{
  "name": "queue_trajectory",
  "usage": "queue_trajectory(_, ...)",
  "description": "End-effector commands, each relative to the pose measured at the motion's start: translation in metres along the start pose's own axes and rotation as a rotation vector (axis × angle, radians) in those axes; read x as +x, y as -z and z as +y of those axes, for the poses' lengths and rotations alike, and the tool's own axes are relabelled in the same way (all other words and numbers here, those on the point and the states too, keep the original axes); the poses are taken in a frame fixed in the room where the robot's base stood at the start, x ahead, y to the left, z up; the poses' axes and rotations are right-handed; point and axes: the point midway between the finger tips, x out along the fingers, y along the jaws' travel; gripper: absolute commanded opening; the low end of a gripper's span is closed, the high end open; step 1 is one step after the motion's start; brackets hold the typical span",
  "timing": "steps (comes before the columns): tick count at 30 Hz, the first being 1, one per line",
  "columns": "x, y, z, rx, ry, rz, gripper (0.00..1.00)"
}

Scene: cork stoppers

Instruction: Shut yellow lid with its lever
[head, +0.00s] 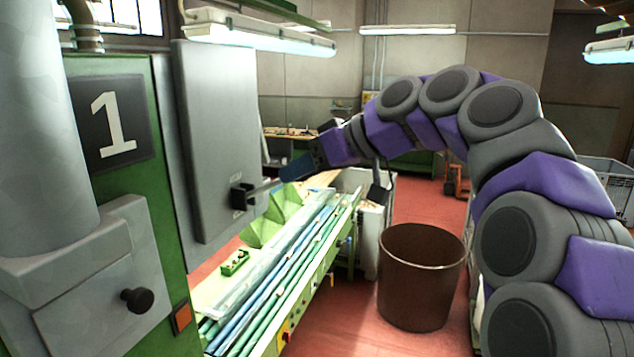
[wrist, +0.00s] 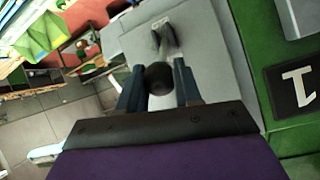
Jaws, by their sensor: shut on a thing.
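No yellow lid is seen; a grey panel (head: 215,130) stands on the green machine with the black number 1 plate. A lever (head: 262,188) sticks out from a dark mount on the panel's lower right part. In the wrist view the lever (wrist: 163,40) ends in a round dark knob (wrist: 160,78). My gripper (head: 285,175) reaches in from the right to the lever's end. In the wrist view its two blue fingers stand on either side of the knob, shut on it. The panel (wrist: 205,60) lies behind the knob there.
A green conveyor table (head: 290,270) with blue and green rails runs below the lever. A brown bin (head: 420,275) stands on the red floor to its right. A black knob (head: 137,300) juts out from the grey box at the left.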

Motion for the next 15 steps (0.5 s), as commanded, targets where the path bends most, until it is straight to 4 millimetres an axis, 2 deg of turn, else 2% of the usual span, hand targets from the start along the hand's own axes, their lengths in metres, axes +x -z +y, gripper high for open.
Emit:
queue_trajectory(6,0.000,0.011,-0.002,-0.001,0.000,0.003,0.00)
queue_trajectory(15,0.001,0.015,-0.004,-0.001,0.000,0.003,0.00)
